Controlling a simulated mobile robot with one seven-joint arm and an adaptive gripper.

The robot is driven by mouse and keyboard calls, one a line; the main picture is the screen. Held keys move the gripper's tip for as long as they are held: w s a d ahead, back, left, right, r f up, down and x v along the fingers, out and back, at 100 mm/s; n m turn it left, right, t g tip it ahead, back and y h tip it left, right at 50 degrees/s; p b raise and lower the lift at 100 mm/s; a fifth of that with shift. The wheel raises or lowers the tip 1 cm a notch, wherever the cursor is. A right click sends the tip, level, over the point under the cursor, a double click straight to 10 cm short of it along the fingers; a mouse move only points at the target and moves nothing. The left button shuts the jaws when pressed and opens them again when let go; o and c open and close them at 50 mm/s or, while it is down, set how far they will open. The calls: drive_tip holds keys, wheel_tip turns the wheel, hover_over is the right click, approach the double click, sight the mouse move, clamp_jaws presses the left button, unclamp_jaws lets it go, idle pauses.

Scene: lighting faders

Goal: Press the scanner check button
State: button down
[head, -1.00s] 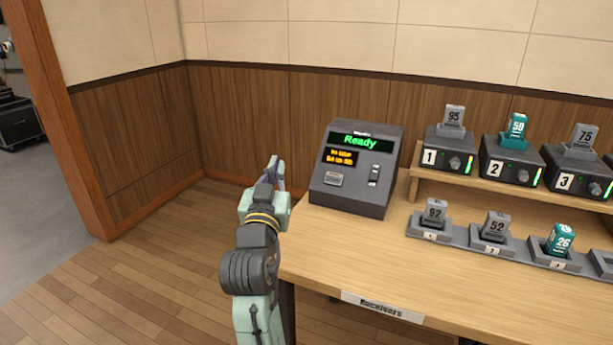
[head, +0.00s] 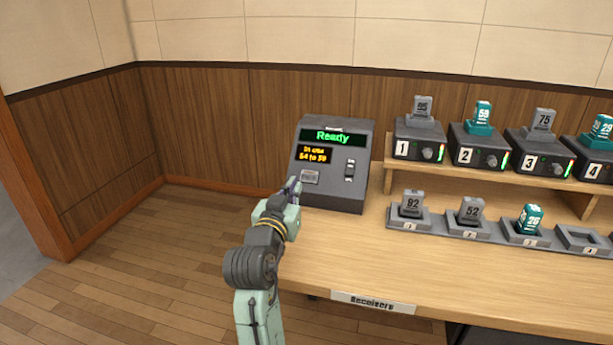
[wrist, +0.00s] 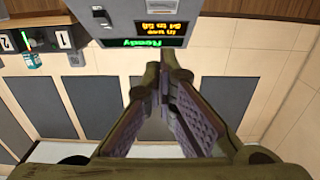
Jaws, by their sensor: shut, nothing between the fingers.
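The scanner (head: 331,195) is a dark grey box with a sloped face at the left end of the table. Its green screen (head: 332,136) reads "Ready", above a small amber display (head: 314,155). A light grey button (head: 310,177) sits low on the left of the face, and a dark rocker switch (head: 349,170) sits to its right. My gripper (head: 294,186) is shut and empty, with its tips just left of and a little below the button. I cannot tell whether they touch the scanner. In the wrist view, the gripper (wrist: 166,62) points at the upside-down scanner face (wrist: 125,14).
The wooden table (head: 330,265) holds a row of receiver trays, the fourth tray (head: 583,238) empty. Numbered units (head: 417,140) stand on a raised shelf behind. The floor (head: 150,245) to the left is clear.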

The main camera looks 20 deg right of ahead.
sight(309, 176)
drive_tip(key=w+d+f+p, duration=0.3)
drive_tip(key=w+d, duration=0.3)
drive_tip(key=w, duration=0.3)
drive_tip(key=shift+w+d, duration=0.25)
drive_tip(key=shift+w, duration=0.1)
